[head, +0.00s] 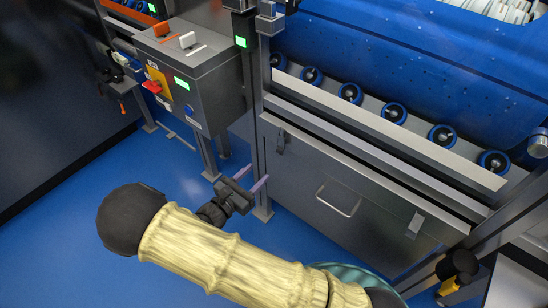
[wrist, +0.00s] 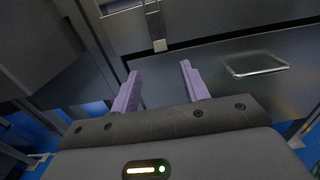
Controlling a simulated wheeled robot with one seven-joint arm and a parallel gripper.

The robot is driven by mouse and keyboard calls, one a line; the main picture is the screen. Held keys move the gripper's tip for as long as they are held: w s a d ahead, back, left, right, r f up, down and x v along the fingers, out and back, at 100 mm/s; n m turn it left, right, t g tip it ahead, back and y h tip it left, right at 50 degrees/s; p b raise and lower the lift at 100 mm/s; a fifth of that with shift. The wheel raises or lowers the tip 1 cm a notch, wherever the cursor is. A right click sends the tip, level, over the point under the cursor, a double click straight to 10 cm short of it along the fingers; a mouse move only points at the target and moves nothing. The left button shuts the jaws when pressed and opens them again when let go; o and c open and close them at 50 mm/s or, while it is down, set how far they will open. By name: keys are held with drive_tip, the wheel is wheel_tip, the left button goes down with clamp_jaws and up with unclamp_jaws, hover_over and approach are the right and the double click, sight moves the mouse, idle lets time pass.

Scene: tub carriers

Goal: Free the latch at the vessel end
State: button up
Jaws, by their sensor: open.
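A metal cabinet front (head: 310,190) below the blue vessel (head: 420,60) carries two latches. The dark left latch (head: 281,141) sits near the panel's upper left corner; it also shows in the wrist view as a narrow strap with a pale tip (wrist: 159,45). The lighter right latch (head: 415,224) sits near the panel's right side. I cannot tell which one the task names. My gripper (head: 254,177) is open and empty, its two lilac fingers apart, in front of and below the left latch. In the wrist view the fingers (wrist: 159,72) point toward the panel, without visible contact.
A bar handle (head: 338,200) is on the panel between the latches. Blue rollers (head: 350,93) line the ledge above. A grey control box (head: 195,85) on legs stands to the left, close to the panel's post. Blue floor (head: 120,185) is clear at left.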

sight(279, 152)
drive_tip(key=b+x, duration=0.1)
drive_tip(key=x, duration=0.8)
drive_tip(key=shift+w+d, duration=0.2)
drive_tip(key=shift+c, duration=0.3)
drive_tip(key=c, duration=0.9)
